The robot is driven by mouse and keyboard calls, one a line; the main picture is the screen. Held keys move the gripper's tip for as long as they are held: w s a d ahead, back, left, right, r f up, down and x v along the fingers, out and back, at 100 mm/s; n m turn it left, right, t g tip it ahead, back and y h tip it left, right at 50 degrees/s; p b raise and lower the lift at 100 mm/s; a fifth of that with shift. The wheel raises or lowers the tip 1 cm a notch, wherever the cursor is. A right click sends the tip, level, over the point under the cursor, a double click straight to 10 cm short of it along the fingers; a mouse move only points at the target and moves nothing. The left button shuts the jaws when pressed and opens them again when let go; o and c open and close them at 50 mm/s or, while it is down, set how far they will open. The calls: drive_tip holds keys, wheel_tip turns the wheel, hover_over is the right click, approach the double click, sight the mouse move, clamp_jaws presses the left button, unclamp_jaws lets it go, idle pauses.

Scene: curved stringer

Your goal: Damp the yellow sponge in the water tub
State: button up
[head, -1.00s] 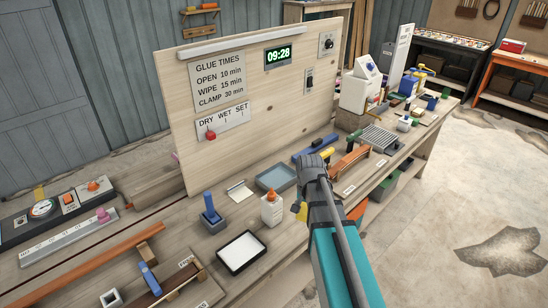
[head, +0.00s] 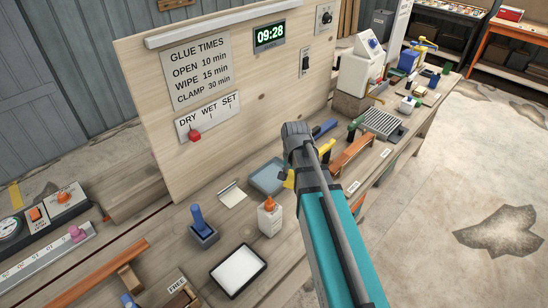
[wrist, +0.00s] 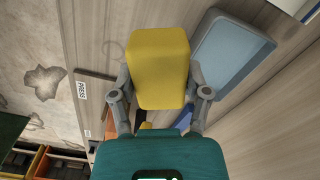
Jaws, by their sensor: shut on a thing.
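The yellow sponge (wrist: 158,65) is between the fingers of my gripper (wrist: 160,85) in the wrist view, and the gripper is shut on it. In the head view only a small yellow piece of the sponge (head: 289,180) shows beside my arm, which hides the fingers. The water tub (head: 264,179) is a shallow grey-blue tray on the bench, just left of my arm. In the wrist view the tub (wrist: 213,28) lies right of the sponge. The sponge appears to be above the bench, beside the tub and not in it.
A glue bottle (head: 270,218) with an orange cap stands in front of the tub. A blue-handled tool in a grey block (head: 203,232) and a white tray (head: 238,270) are to the left. An upright board (head: 225,150) rises behind.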

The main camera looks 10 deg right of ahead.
sight(273, 180)
drive_tip(key=shift+w+a, duration=0.1)
drive_tip(key=shift+w, duration=0.25)
drive_tip(key=shift+w, duration=0.1)
drive_tip(key=shift+w+f, duration=0.2)
drive_tip(key=w+a+f+m+b, duration=0.1)
drive_tip(key=w, duration=0.2)
drive_tip(key=w+a+f+m+b, duration=0.1)
drive_tip(key=w+f+b, duration=0.1)
drive_tip(key=w, duration=0.2)
drive_tip(key=w+a+f+m+b, duration=0.1)
drive_tip(key=w+f+m+b, duration=0.1)
drive_tip(key=w, duration=0.2)
drive_tip(key=shift+a, duration=0.15)
drive_tip(key=shift+w+a+f+b, duration=0.15)
drive_tip(key=shift+w+a+b, duration=0.15)
drive_tip(key=shift+w, duration=0.25)
drive_tip(key=shift+f, duration=0.1)
drive_tip(key=shift+f+b, duration=2.85)
drive_tip(key=shift+b, duration=0.15)
